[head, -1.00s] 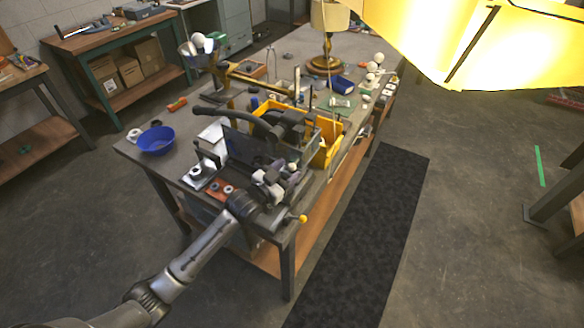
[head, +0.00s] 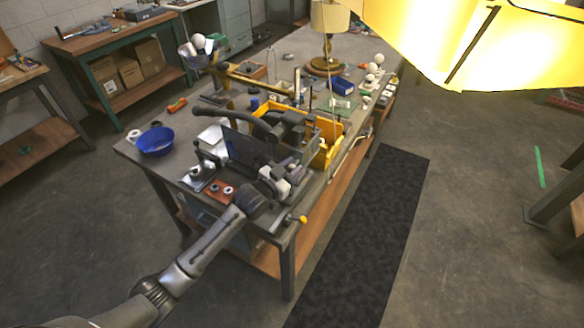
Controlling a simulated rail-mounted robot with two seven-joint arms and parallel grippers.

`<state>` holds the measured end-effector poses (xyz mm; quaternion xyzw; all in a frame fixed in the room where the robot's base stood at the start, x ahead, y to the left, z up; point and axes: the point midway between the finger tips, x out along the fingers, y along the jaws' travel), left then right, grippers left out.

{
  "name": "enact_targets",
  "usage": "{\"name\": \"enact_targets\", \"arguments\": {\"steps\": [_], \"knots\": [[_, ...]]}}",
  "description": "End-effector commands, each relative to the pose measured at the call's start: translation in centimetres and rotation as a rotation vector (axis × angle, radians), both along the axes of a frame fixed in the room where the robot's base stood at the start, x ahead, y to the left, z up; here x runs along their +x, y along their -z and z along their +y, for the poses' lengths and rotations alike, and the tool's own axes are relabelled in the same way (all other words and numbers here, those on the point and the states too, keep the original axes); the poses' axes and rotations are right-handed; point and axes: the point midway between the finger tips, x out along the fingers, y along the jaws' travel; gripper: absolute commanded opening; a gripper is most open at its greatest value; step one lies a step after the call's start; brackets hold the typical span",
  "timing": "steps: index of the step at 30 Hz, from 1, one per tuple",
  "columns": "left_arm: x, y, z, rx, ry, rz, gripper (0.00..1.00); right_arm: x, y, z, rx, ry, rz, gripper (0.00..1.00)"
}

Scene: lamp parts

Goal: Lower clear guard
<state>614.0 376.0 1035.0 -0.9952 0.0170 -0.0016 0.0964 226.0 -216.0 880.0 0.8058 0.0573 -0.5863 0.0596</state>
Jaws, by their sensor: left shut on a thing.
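A machine (head: 290,128) with a dark curved arm stands at the near end of the workbench. A dark, see-through-looking panel, which I take for the clear guard (head: 246,147), stands tilted at the machine's near left side. My left gripper (head: 285,178) is at the panel's lower right edge, shut on what looks like part of the guard. The fingertips are small and partly hidden, so the exact contact is hard to see. My right gripper is not in view.
A blue bowl (head: 157,141) stands at the bench's left corner. A yellow bin (head: 328,150) is just behind the machine. A red-brown plate (head: 219,191) with small parts lies left of my gripper. A bright lampshade (head: 450,45) fills the upper right.

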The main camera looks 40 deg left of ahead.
Motion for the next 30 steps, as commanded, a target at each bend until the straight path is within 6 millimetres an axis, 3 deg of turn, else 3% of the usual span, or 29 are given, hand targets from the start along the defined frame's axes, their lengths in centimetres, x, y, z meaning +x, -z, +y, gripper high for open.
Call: {"name": "enact_targets", "arguments": {"steps": [6, 14, 23, 30], "knots": [[0.0, 0.0, 0.0, 0.000, 0.000, 0.000, 0.00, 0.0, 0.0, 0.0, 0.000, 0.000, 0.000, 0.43], [0.0, 0.3, 0.0, 0.000, 0.000, 0.000, 0.00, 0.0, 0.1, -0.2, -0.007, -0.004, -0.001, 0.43], [0.0, 4.9, 0.0, 0.000, 0.000, 0.001, 0.00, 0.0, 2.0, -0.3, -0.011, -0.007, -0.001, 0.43], [0.0, 5.0, 0.0, 0.000, 0.000, 0.001, 0.00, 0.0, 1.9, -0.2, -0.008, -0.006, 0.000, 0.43]]}}
